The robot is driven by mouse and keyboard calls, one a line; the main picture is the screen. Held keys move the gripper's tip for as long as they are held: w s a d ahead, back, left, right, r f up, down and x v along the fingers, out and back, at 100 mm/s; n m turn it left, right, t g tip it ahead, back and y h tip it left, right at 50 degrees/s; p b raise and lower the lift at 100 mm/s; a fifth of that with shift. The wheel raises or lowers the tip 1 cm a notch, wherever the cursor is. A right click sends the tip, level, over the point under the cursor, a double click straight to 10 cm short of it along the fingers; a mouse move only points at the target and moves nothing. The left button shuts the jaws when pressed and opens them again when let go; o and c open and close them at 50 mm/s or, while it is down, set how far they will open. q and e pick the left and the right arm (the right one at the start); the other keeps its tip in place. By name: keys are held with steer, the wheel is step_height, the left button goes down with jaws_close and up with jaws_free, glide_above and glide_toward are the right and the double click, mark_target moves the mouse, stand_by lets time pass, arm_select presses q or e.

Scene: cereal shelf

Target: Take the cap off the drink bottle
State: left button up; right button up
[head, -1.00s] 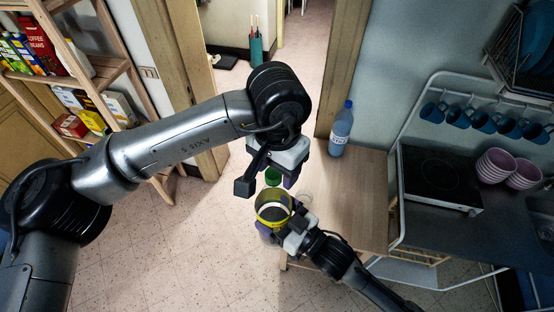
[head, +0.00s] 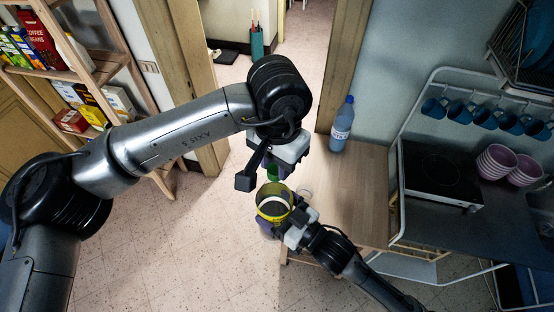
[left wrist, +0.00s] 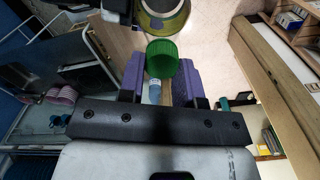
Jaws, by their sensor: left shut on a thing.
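A clear blue drink bottle (head: 341,128) with a blue cap stands upright on the wooden table, apart from both grippers.
A black hob (head: 438,175), pink bowls (head: 497,160) and hanging blue mugs are at the right. A wooden shelf (head: 105,70) with packages stands at the left.

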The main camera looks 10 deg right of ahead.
arm_select(q)
steer(key=n, duration=1.4)
steer(key=shift+a+r, duration=0.1)
steer(key=shift+a, duration=0.05)
steer(key=n, duration=0.8)
steer(key=shift+a, duration=0.15)
steer(key=n, duration=0.6)
steer(key=shift+s+a, duration=0.1)
steer(key=shift+s, duration=0.05)
steer(key=n, duration=0.3)
steer(key=shift+n, duration=0.4)
steer(key=n, duration=0.4)
steer(key=shift+s, duration=0.1)
steer(key=n, duration=0.6)
steer(key=shift+r, duration=0.1)
steer(key=n, duration=0.5)
steer(key=shift+s+n, duration=0.1)
steer(key=shift+n, duration=0.3)
steer(key=n, duration=0.6)
steer(key=shift+d+n, duration=0.25)
steer(key=shift+n, duration=0.15)
